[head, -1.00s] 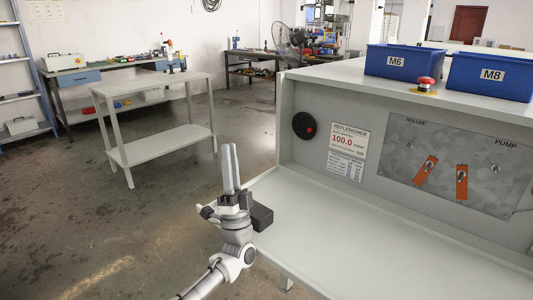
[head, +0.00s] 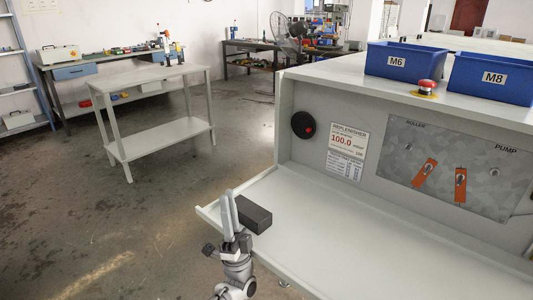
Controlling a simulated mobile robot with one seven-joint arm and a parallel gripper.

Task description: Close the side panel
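The side panel (head: 345,236) is a wide, pale grey flap on the front of the plate processor (head: 300,90). It is folded down and lies open, roughly level, with a raised lip along its left edge. My gripper (head: 229,196) is at the panel's left front corner, with its fingers pointing up. The two fingers lie side by side with no clear gap, and nothing shows between them. The gripper overlaps the panel's edge in the picture; I cannot tell whether they touch.
Behind the panel are a black knob (head: 303,125), a replenisher label (head: 347,145) and a control plate with orange switches (head: 424,173). Blue bins (head: 405,62) and a red button (head: 427,87) sit on top. A grey table (head: 150,80) stands left, with open floor (head: 110,215) before it.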

